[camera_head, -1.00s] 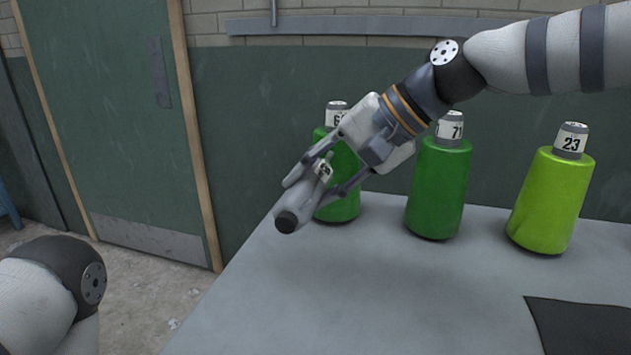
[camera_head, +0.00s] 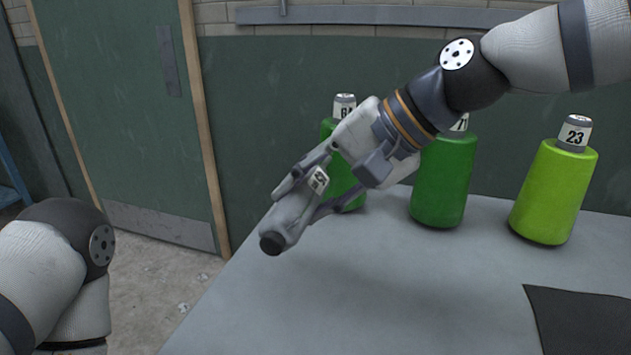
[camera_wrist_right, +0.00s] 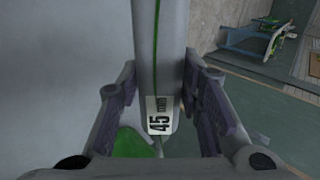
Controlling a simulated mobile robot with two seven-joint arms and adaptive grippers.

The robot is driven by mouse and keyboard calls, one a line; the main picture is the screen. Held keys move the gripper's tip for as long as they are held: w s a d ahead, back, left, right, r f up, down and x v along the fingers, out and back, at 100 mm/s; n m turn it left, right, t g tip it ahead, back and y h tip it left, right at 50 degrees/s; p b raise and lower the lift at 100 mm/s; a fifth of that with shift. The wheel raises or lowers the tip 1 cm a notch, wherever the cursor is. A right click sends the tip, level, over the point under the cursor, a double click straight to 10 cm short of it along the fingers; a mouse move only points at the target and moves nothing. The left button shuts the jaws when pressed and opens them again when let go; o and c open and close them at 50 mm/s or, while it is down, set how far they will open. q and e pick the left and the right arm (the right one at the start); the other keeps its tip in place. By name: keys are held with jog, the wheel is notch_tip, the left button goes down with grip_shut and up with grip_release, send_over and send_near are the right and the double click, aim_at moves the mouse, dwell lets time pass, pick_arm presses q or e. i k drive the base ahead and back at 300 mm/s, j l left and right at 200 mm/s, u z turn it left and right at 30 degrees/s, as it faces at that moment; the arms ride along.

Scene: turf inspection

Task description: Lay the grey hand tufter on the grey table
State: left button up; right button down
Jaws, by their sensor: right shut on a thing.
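The grey hand tufter (camera_head: 285,220) is a grey rounded body with a dark end and a white label, which reads 45 in the right wrist view (camera_wrist_right: 160,50). My right gripper (camera_head: 300,203) is shut on it, one finger on each side. The tufter is tilted, its dark end pointing down and toward the left front. It appears above the grey table (camera_head: 390,290), near the table's left edge; the exact gap is hard to tell. My left arm shows at the lower left, but its gripper is out of view.
Green cones stand along the table's back: one (camera_head: 346,180) partly behind my right gripper, a dark green one (camera_head: 443,185), and a lighter one (camera_head: 553,195) labelled 23. A dark mat (camera_head: 580,322) lies at the front right. The table's middle is bare.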

aim_at(363, 294)
jog(key=k+j, duration=0.25)
jog(key=k, duration=0.2)
jog(key=k+j, duration=0.2)
jog(key=k, duration=0.3)
